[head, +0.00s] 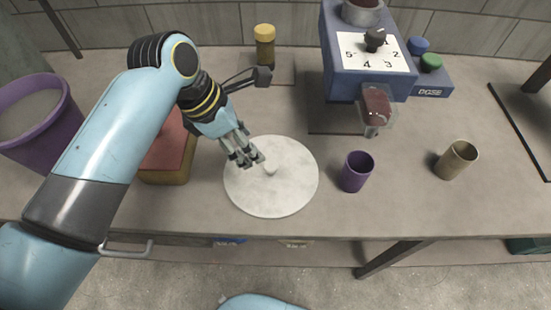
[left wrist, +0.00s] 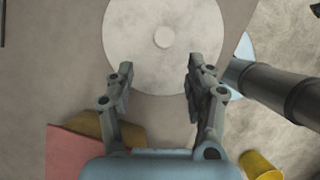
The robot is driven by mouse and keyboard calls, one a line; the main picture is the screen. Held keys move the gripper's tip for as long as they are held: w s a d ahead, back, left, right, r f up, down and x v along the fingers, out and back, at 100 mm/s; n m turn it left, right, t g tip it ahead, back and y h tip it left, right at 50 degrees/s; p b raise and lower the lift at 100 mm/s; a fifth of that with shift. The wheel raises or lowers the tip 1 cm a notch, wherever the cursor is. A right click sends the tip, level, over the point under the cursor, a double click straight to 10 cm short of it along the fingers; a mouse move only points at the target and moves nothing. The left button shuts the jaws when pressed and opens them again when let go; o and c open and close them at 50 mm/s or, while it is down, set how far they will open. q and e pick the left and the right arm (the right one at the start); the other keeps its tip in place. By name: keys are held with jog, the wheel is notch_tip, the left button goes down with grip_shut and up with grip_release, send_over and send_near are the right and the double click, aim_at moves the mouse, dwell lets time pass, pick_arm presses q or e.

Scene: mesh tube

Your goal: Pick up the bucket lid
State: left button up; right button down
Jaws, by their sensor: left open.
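The bucket lid (head: 283,196) is a pale round disc with a small knob (head: 270,169) at its middle, lying flat on the table. In the left wrist view the lid (left wrist: 133,58) fills the top middle, with its knob (left wrist: 164,37) beyond the fingertips. My left gripper (head: 250,160) is open and empty, over the lid's upper left part, with its fingertips close to the knob. In the left wrist view the open fingers (left wrist: 158,78) stand on either side of the knob's line. I cannot tell their height above the lid. My right gripper is not in view.
A purple bucket (head: 62,140) stands at the far left, and a red-topped box (head: 168,152) is left of the lid. A purple cup (head: 356,172) and a tan cup (head: 456,160) stand to the right. A blue machine (head: 345,75) and a yellow-capped jar (head: 265,46) are behind.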

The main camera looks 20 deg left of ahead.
aim_at(270, 165)
pick_arm(q)
jog(key=x, duration=0.3)
jog(key=shift+s+d+f, duration=0.15)
jog(key=shift+d+f, duration=0.1)
jog(key=shift+f, duration=0.1)
jog(key=shift+d+f, duration=0.15)
jog(key=shift+f, duration=0.1)
jog(key=x, duration=0.5)
jog(key=shift+w+d+r, duration=0.1)
jog(key=shift+w+d, duration=0.2)
jog(key=shift+w, duration=0.05)
jog(key=shift+s, duration=0.1)
grip_shut()
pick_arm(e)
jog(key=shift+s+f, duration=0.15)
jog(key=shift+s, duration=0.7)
